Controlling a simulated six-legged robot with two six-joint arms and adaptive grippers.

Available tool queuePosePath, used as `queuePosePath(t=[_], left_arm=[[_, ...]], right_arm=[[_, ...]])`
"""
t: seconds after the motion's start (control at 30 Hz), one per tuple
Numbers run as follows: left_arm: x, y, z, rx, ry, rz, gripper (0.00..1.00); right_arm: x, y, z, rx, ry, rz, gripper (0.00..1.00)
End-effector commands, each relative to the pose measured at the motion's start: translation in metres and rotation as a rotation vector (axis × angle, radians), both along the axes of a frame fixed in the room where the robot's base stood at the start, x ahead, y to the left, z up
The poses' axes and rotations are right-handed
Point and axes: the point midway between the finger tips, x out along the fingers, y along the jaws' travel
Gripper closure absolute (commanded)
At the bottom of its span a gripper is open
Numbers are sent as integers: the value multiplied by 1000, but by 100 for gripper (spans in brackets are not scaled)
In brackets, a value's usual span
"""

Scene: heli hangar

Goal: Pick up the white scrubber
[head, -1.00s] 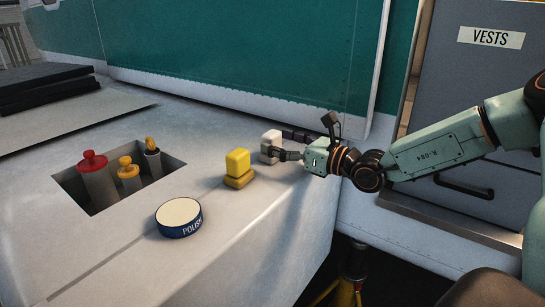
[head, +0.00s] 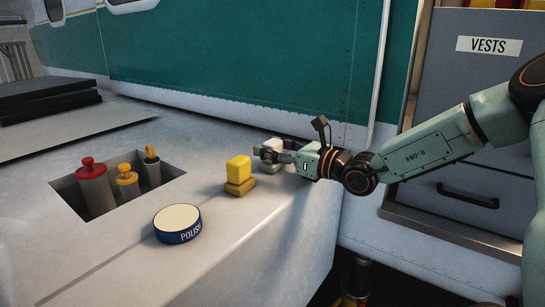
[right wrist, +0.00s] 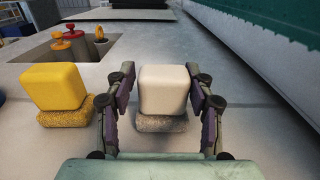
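The white scrubber (right wrist: 163,90) is a pale block on a grey speckled base. It stands upright on the light work surface. In the head view the white scrubber (head: 271,147) is partly hidden by my right gripper (head: 271,155). In the right wrist view the open fingers of my right gripper (right wrist: 165,97) stand on either side of the scrubber, with a gap visible at each side. My left gripper is not in view.
A yellow scrubber (head: 238,170) stands close to the left of the white one. A round polish tin (head: 178,224) sits nearer the front. A recess at left holds red- and yellow-topped items. A green wall (head: 240,60) rises behind.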

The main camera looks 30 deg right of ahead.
Motion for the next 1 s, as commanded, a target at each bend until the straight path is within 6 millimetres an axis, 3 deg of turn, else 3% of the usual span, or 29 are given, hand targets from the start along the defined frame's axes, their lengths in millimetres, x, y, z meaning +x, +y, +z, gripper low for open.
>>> queuePosePath(t=[0.47,0.67,0.77,1.0], left_arm=[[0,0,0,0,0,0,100],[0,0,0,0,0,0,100],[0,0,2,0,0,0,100],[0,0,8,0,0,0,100]], right_arm=[[0,0,-3,0,6,0,90],[-1,0,-1,-1,7,1,90],[0,1,10,0,3,1,90],[0,0,57,2,-4,0,90]])
